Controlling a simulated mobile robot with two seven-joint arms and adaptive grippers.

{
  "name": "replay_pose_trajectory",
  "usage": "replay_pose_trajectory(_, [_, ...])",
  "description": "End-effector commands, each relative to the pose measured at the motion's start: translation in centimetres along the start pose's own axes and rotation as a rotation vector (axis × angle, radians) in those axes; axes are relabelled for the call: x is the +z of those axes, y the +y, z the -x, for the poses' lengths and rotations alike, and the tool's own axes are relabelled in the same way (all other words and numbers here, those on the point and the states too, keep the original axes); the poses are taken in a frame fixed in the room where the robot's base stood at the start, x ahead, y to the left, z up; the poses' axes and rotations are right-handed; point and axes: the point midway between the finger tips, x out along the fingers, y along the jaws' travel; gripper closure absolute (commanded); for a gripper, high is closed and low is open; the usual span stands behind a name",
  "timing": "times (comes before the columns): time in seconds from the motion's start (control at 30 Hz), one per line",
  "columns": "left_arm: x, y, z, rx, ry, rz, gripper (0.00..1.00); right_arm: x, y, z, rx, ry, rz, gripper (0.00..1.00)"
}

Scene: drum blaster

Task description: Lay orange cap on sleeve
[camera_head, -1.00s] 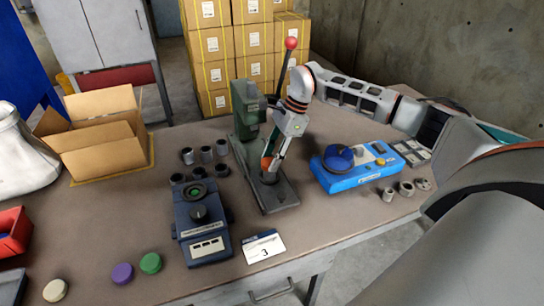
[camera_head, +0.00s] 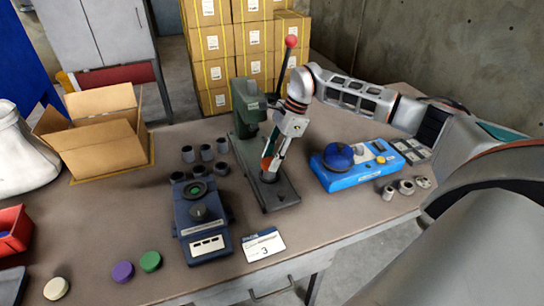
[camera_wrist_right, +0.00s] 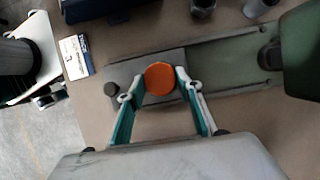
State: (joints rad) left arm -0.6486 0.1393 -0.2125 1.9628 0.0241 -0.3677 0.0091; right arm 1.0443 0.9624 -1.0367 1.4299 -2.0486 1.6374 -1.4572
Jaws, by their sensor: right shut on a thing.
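The orange cap (camera_wrist_right: 160,78) shows as a round disc between the fingertips of my right gripper (camera_wrist_right: 160,84) in the right wrist view. In the head view the right gripper (camera_head: 271,160) points down over the base plate (camera_head: 279,193) of the green press (camera_head: 247,110), shut on the cap (camera_head: 266,163). A dark round piece (camera_head: 268,177) sits on the press plate just below the fingertips; whether it is the sleeve, and whether the cap touches it, I cannot tell. My left gripper is not in view.
A dark blue device (camera_head: 203,220) stands left of the press, with several grey sleeves (camera_head: 207,152) behind it. A blue unit (camera_head: 350,170) is at the right. Purple (camera_head: 122,272), green (camera_head: 150,262) and cream (camera_head: 56,288) caps lie front left. The press lever (camera_head: 285,70) rises behind my gripper.

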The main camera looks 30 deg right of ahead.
Motion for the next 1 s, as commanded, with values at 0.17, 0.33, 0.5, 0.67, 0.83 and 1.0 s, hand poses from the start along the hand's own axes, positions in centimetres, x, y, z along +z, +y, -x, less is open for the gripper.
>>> replay_pose_trajectory(0.17, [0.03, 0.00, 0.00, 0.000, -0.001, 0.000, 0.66, 0.01, 0.01, -0.01, 0.000, 0.000, 0.000, 0.74])
replay_pose_trajectory(0.33, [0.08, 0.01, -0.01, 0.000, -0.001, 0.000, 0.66, 0.01, 0.01, -0.01, 0.000, 0.000, 0.000, 0.46])
replay_pose_trajectory(0.5, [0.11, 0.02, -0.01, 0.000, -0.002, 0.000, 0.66, 0.01, 0.01, 0.00, 0.000, 0.000, 0.000, 0.46])
replay_pose_trajectory(0.67, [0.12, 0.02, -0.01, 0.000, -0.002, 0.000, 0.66, 0.00, 0.01, -0.01, 0.000, 0.000, 0.000, 0.29])
replay_pose_trajectory(0.83, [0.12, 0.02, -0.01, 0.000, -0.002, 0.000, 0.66, 0.00, 0.01, 0.00, 0.000, 0.000, 0.000, 0.29])
replay_pose_trajectory(1.0, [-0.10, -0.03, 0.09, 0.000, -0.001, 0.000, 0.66, 0.11, 0.00, 0.25, 0.000, 0.000, 0.000, 0.29])
